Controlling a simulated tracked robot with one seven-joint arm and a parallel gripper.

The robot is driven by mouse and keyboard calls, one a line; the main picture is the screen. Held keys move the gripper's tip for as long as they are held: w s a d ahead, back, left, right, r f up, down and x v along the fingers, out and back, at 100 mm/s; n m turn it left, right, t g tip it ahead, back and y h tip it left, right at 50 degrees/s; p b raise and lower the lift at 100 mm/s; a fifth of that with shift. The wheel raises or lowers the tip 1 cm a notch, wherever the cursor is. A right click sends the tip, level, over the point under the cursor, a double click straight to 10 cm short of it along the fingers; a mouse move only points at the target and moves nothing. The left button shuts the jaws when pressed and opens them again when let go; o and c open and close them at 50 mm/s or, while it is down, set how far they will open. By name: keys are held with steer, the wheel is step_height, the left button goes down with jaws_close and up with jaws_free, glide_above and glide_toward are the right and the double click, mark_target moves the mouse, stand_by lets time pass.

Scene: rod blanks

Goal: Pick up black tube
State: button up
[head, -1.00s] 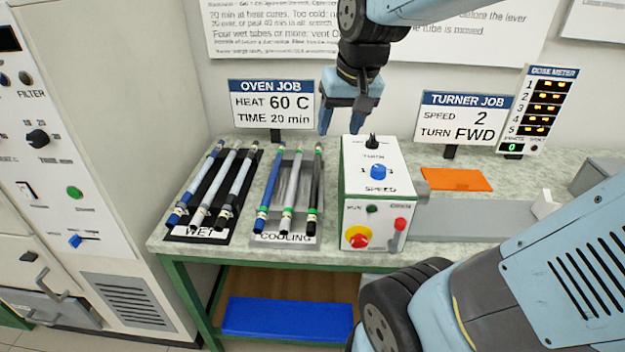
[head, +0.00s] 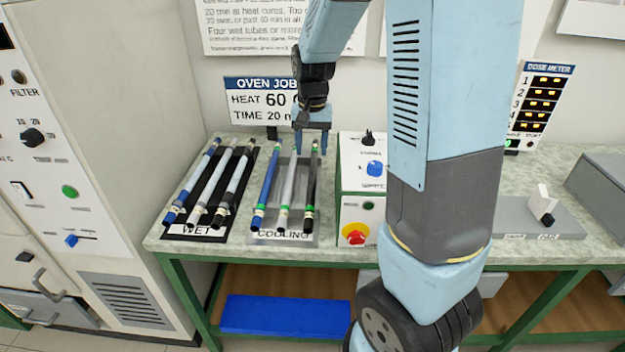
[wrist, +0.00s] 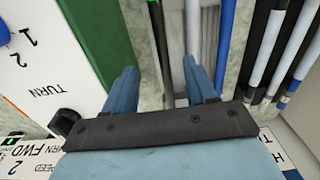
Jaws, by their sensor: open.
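The black tube (head: 311,188) has green bands near its ends and lies rightmost of three tubes in the cooling rack (head: 262,237). My gripper (head: 311,146) is open and empty over the far end of that rack, above the black tube. In the wrist view, the black tube (wrist: 159,45) shows between the two fingers of my gripper (wrist: 161,72). The right finger overlaps the white tube (wrist: 192,30) beside it in that view. The height of the fingertips above the tubes is hard to tell.
A blue tube (head: 266,190) lies leftmost in the cooling rack. The wet rack (head: 180,233), holding three tubes, stands to the left. The turner's control box (head: 350,210) stands close on the right. Signs stand behind the racks.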

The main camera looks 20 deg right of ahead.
step_height(320, 180, down, 2)
glide_above(311, 189)
steer(key=f, duration=0.7)
steer(key=shift+s+a+f, duration=0.1)
steer(key=shift+s+f, duration=0.1)
steer(key=shift+w+f, duration=0.2)
steer(key=shift+f, duration=2.7)
jaws_close()
